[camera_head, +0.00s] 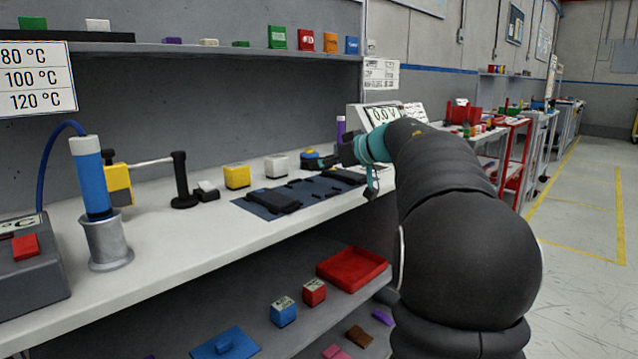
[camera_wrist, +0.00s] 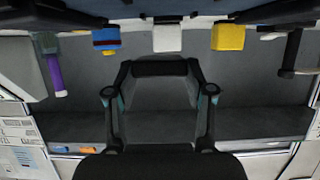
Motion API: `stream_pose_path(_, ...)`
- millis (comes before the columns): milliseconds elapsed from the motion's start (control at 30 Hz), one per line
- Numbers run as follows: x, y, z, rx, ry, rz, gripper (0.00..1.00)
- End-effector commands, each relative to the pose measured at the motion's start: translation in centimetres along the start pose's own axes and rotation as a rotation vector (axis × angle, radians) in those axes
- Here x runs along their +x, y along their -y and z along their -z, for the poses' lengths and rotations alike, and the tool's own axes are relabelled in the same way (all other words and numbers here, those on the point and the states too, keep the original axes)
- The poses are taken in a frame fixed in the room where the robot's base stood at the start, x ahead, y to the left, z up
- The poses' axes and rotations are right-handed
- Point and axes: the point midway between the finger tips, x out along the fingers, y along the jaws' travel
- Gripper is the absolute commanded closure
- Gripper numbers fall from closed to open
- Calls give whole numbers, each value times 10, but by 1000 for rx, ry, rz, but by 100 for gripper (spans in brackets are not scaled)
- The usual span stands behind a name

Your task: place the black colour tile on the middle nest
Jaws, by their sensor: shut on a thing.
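My gripper (camera_head: 346,152) is above the back right part of the bench, partly hidden by my arm. In the wrist view, which looks upside down, its two fingertips (camera_wrist: 160,70) are shut on a thin black piece, the black colour tile (camera_wrist: 160,68). The tile is clear of the bench. A dark blue mat (camera_head: 252,208) lies on the bench below and left of the gripper. It carries a black piece on its left (camera_head: 275,200) and another on its right (camera_head: 346,176). I cannot clearly make out the middle nest between them.
Behind the mat stand a yellow block (camera_head: 237,176), a white block (camera_head: 277,165) and a blue-and-yellow item (camera_head: 318,160). A black stand (camera_head: 183,182) and a blue cylinder in a metal cup (camera_head: 107,240) are further left. A shelf (camera_head: 200,48) runs along the wall above.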

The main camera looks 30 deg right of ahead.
Motion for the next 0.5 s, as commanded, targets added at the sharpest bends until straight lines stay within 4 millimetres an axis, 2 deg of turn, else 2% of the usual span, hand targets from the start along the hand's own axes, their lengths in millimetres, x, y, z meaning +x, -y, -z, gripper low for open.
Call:
stream_pose_path(100,9,11,-3,-2,0,2,81)
stream_pose_path(267,14,14,-8,-1,0,1,81)
stream_pose_path(500,26,13,-38,0,0,2,81)
